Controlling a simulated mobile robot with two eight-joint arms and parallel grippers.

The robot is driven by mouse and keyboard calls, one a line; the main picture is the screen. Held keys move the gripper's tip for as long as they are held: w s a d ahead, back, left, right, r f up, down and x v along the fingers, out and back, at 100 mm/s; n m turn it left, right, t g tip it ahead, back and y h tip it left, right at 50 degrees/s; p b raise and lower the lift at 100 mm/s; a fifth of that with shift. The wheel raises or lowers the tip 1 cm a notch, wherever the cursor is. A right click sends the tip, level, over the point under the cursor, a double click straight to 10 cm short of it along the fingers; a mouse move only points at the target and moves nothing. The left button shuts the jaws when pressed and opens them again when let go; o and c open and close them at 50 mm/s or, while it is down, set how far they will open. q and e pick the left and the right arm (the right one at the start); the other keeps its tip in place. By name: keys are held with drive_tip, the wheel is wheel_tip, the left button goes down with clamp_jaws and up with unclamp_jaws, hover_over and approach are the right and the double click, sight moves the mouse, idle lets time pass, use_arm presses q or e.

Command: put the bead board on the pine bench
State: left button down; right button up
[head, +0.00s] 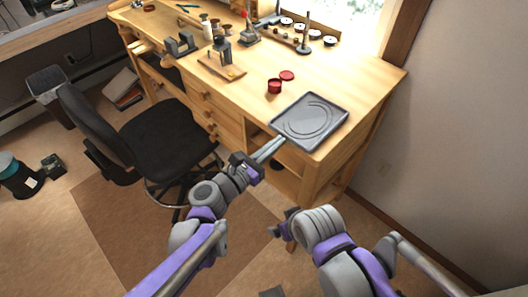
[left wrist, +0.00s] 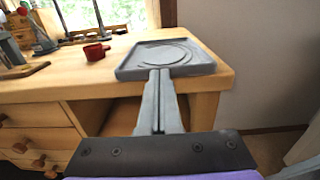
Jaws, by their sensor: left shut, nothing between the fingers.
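The bead board (head: 309,121) is a flat grey tray with curved grooves. It lies on the right end of the pine bench (head: 362,88), near the front edge. It also shows in the left wrist view (left wrist: 190,56), on the bench top (left wrist: 220,72). My left gripper (head: 279,143) is shut and empty, its fingertips at the board's near left edge; I cannot tell whether they touch it. In the left wrist view the closed fingers (left wrist: 160,85) point at the board's near edge. My right gripper (head: 283,222) is low in front of the bench, and its jaws are not clear.
Tools on a wooden block (head: 222,68) and spools (head: 329,40) are farther back. A black chair (head: 160,140) stands before the bench. Bench top right of the board is bare.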

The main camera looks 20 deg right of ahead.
sight(301, 123)
use_arm(q)
drive_tip(key=shift+w+d, duration=0.15)
drive_tip(key=shift+d, duration=0.1)
drive_tip(key=b+x, duration=0.1)
drive_tip(key=x, duration=0.9)
drive_tip(key=shift+d, duration=0.35)
drive_tip(key=shift+a, duration=0.15)
